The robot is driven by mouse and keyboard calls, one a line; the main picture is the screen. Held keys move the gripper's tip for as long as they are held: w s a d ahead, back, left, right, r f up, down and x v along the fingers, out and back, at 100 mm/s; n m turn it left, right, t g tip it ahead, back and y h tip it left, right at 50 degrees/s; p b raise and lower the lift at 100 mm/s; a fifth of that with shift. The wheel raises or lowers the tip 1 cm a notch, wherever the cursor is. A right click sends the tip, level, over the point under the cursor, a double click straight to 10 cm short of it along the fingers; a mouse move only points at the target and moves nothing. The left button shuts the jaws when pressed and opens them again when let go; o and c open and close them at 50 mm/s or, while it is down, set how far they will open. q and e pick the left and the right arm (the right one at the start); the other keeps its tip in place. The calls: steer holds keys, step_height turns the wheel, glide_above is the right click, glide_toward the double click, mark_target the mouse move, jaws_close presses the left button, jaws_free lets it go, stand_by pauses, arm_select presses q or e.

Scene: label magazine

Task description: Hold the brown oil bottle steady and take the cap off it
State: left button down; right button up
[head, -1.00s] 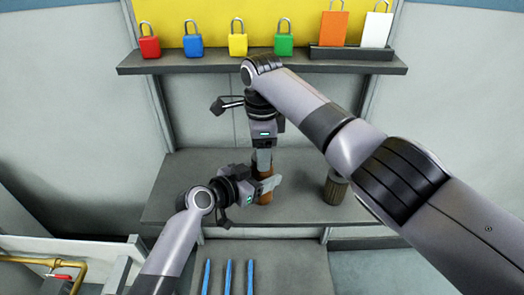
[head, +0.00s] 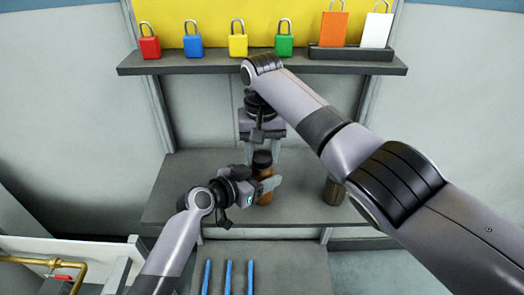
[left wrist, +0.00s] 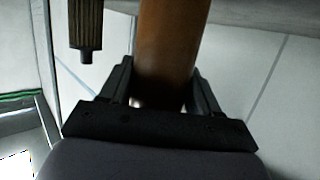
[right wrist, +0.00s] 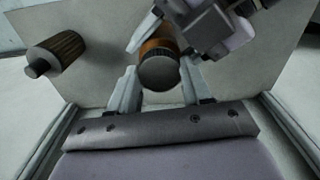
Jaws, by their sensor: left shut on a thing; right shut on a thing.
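The brown oil bottle (head: 264,192) stands upright on the grey bench, with its dark cap (head: 262,158) on top. My left gripper (head: 266,188) is shut on the bottle's body from the left; the brown body (left wrist: 168,45) fills the space between its fingers in the left wrist view. My right gripper (head: 262,152) points down over the bottle and is shut on the cap. In the right wrist view the round cap (right wrist: 160,74) sits between the fingertips, in line with the bottle. I cannot see any gap between cap and bottle.
A dark ribbed cylinder (head: 335,190) stands on the bench (head: 185,190) to the right. Several coloured padlocks (head: 238,42) stand on the shelf (head: 215,64) behind. Blue sticks (head: 228,278) lie on the lower front surface. The bench's left part is clear.

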steer(key=n, duration=0.7)
steer(key=shift+n, duration=0.4)
steer(key=n, duration=0.7)
steer(key=shift+s+n, duration=0.1)
steer(key=shift+n, duration=0.2)
steer(key=n, duration=0.4)
steer(key=shift+n, duration=0.3)
steer(key=n, duration=1)
steer(key=shift+r, duration=0.1)
steer(key=shift+r, duration=0.1)
